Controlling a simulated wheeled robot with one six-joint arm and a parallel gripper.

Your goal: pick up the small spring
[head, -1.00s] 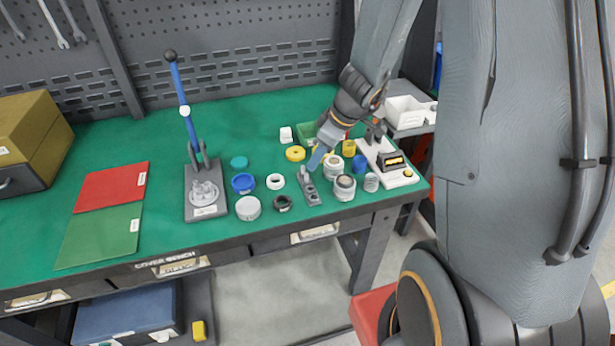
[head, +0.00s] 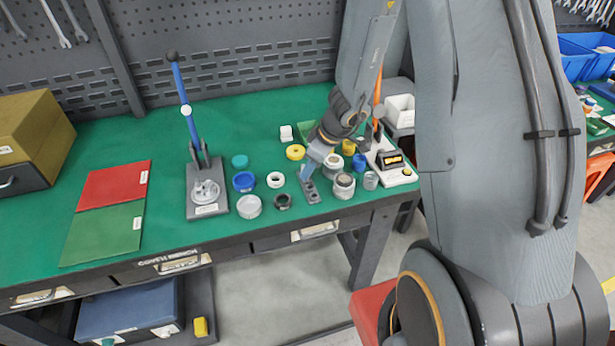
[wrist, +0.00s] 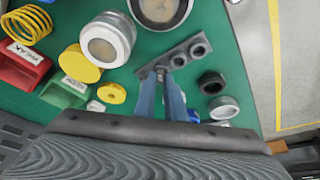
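My gripper (wrist: 161,84) points down at the far end of a grey block with round sockets (wrist: 188,55). In the head view my gripper (head: 308,172) is over the back end of the same block (head: 312,195). A tiny grey piece, likely the small spring (wrist: 160,74), shows between the blue fingertips at that end. The fingers stand on either side of it with a narrow gap; I cannot tell whether they touch it. My gripper hides most of it in the head view.
A lever press (head: 207,190) stands to the left. The mat's front strip is clear.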

